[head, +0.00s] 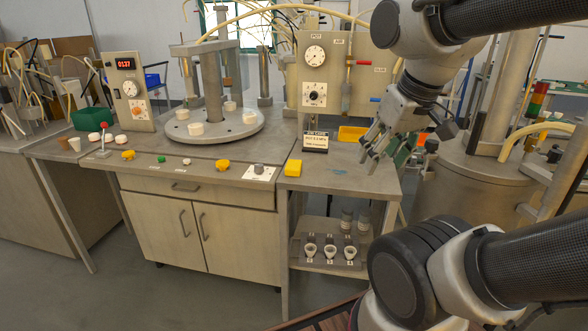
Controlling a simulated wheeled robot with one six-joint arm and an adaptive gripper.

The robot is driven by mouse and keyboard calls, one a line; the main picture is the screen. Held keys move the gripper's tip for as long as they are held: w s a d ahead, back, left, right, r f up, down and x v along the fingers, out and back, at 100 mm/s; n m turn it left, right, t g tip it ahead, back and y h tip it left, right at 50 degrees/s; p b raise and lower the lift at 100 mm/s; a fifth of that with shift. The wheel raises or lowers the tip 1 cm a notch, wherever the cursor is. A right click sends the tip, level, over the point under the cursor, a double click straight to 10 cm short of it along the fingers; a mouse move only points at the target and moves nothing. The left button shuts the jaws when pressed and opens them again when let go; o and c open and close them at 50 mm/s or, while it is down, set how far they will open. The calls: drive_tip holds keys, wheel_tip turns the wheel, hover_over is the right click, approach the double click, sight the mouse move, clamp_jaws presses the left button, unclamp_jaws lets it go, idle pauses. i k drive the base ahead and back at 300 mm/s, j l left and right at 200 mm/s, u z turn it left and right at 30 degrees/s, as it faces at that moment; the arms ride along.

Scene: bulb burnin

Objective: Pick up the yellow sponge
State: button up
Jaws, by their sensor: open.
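A small yellow block (293,168), which looks like the yellow sponge, lies on the left part of the right-hand bench top, close to its front edge. My gripper (369,153) is open and empty. In the picture it is to the right of the sponge, over the right part of the same bench top, with its fingers pointing down and left. The sponge is in full view and clear of the fingers.
A metal tank (466,185) stands to the right. The bench top between sponge and gripper is mostly clear.

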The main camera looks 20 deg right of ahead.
sight(293, 168)
drive_tip(key=i+j+z, duration=0.1)
drive_tip(key=i+z, duration=0.25)
drive_tip(key=i+j+z, duration=0.15)
drive_tip(key=z, duration=0.2)
drive_tip(key=i+j+z, duration=0.35)
drive_tip(key=i+l, duration=0.05)
